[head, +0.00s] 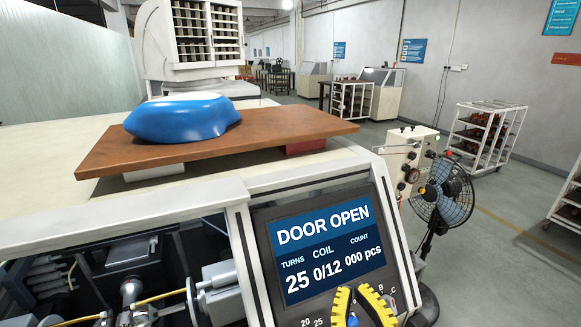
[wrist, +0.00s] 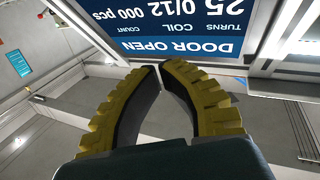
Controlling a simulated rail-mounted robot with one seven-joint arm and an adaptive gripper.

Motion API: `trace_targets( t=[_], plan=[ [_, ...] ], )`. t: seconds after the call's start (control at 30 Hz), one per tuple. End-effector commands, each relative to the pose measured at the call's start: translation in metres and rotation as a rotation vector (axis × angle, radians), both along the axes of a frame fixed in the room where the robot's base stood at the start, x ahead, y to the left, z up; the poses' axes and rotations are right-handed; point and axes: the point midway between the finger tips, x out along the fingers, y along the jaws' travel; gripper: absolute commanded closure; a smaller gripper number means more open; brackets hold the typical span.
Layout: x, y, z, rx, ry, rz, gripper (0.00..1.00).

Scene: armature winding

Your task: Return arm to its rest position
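My gripper (head: 353,291) shows at the bottom edge of the head view, in front of the lower part of the machine's display panel. Its two yellow ribbed fingers also show in the wrist view (wrist: 159,67), where their tips come together with nothing between them. The rest of my arm is out of the head view. The winding machine's display (head: 327,247) reads DOOR OPEN, TURNS 25, COIL 0/12, COUNT 000 pcs. It appears upside down at the top of the wrist view (wrist: 175,22).
The machine's open interior (head: 125,275) lies left of the display. A control box (head: 405,155) and a black fan (head: 443,190) stand at right. Floor beyond is clear around the white rack (head: 488,135).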

Motion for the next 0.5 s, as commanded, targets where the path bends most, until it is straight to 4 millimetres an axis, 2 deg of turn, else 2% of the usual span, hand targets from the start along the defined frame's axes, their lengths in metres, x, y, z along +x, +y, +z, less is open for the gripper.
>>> trace_targets(
  t=[0.03,0.1,0.2,0.27,0.37,0.5],
  plan=[
    [-0.002,0.02,0.045,-0.008,-0.078,0.026,1.0],
    [-0.014,0.038,0.088,0.001,-0.173,0.04,1.0],
    [-0.04,0.049,0.133,0.043,-0.288,0.037,1.0],
    [-0.055,0.046,0.144,0.071,-0.331,0.021,1.0],
    [-0.075,0.037,0.151,0.117,-0.367,-0.005,1.0],
    [-0.074,0.036,0.151,0.147,-0.365,-0.005,1.0]
  ],
)
